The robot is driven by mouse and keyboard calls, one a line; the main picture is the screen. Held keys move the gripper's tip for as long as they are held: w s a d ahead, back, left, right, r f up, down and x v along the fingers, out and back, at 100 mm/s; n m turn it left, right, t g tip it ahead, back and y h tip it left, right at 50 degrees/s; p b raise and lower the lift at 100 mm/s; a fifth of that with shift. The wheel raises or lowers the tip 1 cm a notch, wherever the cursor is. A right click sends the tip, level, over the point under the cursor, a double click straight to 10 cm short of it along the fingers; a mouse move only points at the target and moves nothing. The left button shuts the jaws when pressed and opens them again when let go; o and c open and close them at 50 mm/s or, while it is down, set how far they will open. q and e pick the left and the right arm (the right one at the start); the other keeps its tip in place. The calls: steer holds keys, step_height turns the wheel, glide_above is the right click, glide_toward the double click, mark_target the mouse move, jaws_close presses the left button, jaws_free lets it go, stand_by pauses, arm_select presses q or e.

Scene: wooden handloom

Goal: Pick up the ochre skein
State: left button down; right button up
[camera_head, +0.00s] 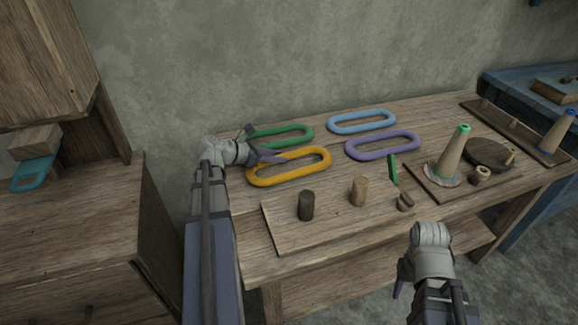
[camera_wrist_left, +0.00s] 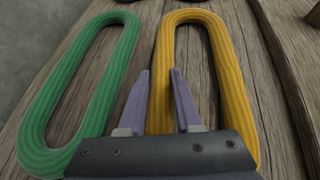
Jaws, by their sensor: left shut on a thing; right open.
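The ochre skein (camera_head: 289,165) is a long yellow loop lying on the wooden table in the head view. It also shows in the left wrist view (camera_wrist_left: 225,70), right of the green skein. My left gripper (camera_head: 268,157) is at the ochre skein's left end in the head view. In the left wrist view its two purple fingers (camera_wrist_left: 161,75) are on either side of the skein's left strand, shut on it. My right gripper (camera_head: 404,278) is open in front of the table, apart from the skeins; its fingers are partly hidden.
A green skein (camera_head: 280,136) lies close behind the ochre one. A blue skein (camera_head: 361,121) and a purple skein (camera_head: 382,145) lie to the right. A board with a dark peg (camera_head: 306,205) and a light peg (camera_head: 358,191) is in front. A cone (camera_head: 453,155) stands further right.

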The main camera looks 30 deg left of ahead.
stand_by(0.4)
arm_select(q)
step_height(320, 180, up, 10)
steer(key=p, duration=1)
